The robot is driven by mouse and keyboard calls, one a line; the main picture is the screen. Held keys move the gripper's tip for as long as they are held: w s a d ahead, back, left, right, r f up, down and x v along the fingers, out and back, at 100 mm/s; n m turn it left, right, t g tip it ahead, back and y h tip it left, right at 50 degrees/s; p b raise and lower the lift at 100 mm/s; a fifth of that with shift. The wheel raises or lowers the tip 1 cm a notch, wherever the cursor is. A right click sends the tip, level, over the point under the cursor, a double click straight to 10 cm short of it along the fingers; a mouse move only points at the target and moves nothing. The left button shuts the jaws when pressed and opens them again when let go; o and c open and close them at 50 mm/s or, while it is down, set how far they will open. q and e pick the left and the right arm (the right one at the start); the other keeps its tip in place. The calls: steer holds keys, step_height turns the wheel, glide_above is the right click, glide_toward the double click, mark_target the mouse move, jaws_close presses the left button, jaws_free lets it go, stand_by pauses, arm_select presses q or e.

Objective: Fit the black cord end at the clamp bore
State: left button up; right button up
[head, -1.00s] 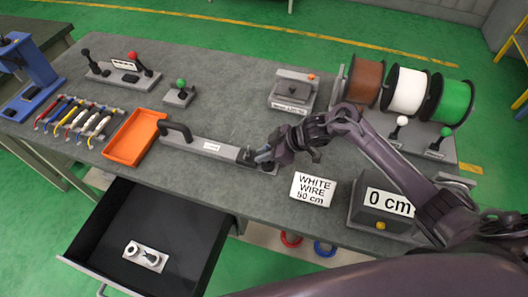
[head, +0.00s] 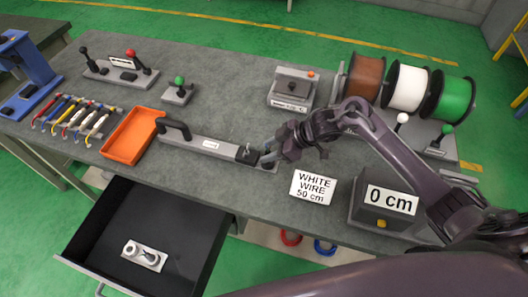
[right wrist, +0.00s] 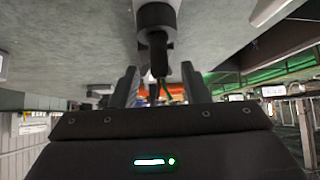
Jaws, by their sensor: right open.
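My right gripper (head: 267,156) is low at the right end of a long grey fixture (head: 192,142) with a black handle, beside its black block (head: 247,154). In the right wrist view, its two fingers (right wrist: 160,92) stand apart. A dark cylindrical piece (right wrist: 157,52) with a pale top shows beyond and between them, with a gap on either side. I cannot tell whether this is the black cord end or part of the clamp. The clamp bore cannot be made out. My left gripper is not in view.
An orange tray (head: 131,138) and several coloured wires (head: 75,115) lie at left. An open drawer (head: 185,215) holds a small pale part (head: 145,255). A white-wire sign (head: 313,187), a 0 cm box (head: 385,205) and wire spools (head: 406,88) stand at right.

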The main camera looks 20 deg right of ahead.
mark_target(268, 151)
steer(key=shift+b+v, duration=0.35)
steer(key=shift+v, duration=2.15)
